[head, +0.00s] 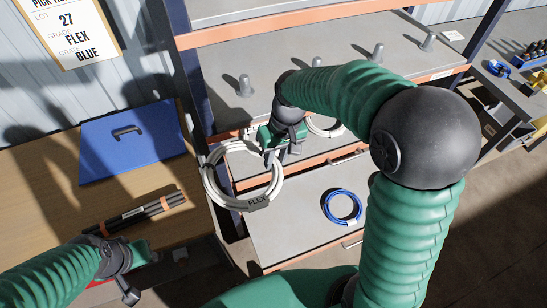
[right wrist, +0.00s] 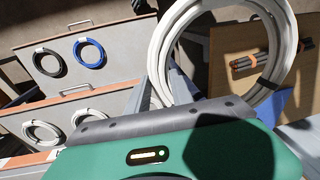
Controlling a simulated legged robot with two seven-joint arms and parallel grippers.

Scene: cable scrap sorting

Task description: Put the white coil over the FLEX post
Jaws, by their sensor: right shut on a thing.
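My right gripper (head: 272,152) is shut on the white coil (head: 209,187), which carries a dark tag reading FLEX. The coil hangs tilted in front of the shelf rack, apart from the posts. Several grey posts stand on the upper shelf, including a leftmost post (head: 245,86) and a rightmost post (head: 427,42). I cannot read which post is marked FLEX. My left gripper (head: 131,284) is at the lower left, away from the coil; its finger opening is unclear.
Other white coils (right wrist: 40,133) lie on the lower shelf. A blue coil (head: 342,207) lies on the panel below. The wooden table holds a blue lid-like panel (head: 132,143) and a bundle of black rods (head: 135,213). Orange shelf edges and a dark upright border the rack.

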